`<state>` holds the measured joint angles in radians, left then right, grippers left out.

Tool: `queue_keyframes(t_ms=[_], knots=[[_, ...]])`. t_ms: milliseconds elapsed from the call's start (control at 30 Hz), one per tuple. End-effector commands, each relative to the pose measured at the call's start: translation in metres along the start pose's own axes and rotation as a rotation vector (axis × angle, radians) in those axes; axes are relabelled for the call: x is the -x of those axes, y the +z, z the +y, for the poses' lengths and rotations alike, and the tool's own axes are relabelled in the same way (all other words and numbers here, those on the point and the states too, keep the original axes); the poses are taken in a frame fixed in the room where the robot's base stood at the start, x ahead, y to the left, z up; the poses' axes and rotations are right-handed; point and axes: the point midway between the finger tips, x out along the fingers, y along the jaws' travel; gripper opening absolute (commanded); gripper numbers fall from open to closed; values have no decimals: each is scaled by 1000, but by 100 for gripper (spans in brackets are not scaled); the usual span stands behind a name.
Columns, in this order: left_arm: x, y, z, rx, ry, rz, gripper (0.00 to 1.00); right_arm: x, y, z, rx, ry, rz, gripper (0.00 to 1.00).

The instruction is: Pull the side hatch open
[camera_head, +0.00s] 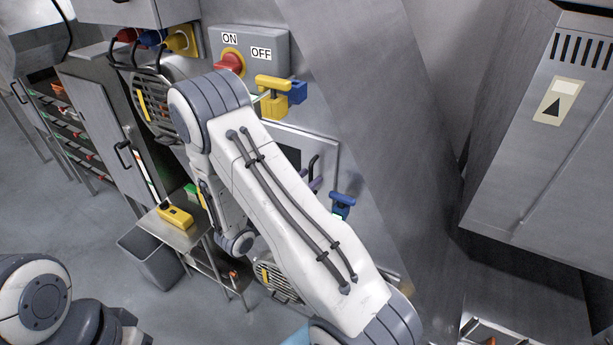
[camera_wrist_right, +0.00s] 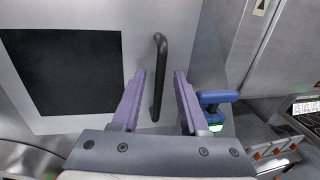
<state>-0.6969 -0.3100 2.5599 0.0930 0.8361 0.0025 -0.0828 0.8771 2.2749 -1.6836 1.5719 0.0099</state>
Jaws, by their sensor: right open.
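The side hatch (camera_head: 327,150) is a grey panel with a dark window, partly hidden behind my right arm in the head view. It also shows in the right wrist view (camera_wrist_right: 185,35), with the black window at left. Its black bar handle (camera_wrist_right: 158,75) stands upright right of the window and also shows in the head view (camera_head: 312,165). The hatch looks closed. My right gripper (camera_wrist_right: 160,98) is open, its two purple fingers on either side of the handle's lower part, with gaps visible. My left gripper is out of view.
A blue T-handle (camera_wrist_right: 216,97) is close to the right finger. Above the hatch are a yellow T-handle (camera_head: 273,82) and a red ON/OFF knob (camera_head: 230,63). A slanted metal duct (camera_head: 385,110) stands right of the hatch. A small table (camera_head: 160,228) stands at left.

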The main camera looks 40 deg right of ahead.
Motion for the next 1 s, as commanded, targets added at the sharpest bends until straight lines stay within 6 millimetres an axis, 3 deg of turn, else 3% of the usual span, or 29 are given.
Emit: queue_keyframes(t_ms=[267,367,400,1000], knots=[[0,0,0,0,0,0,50,-1,0,0,-1,1,0,44],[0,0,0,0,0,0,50,-1,0,0,-1,1,0,6],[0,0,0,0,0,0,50,-1,0,0,-1,1,0,0],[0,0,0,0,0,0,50,-1,0,0,-1,1,0,0]])
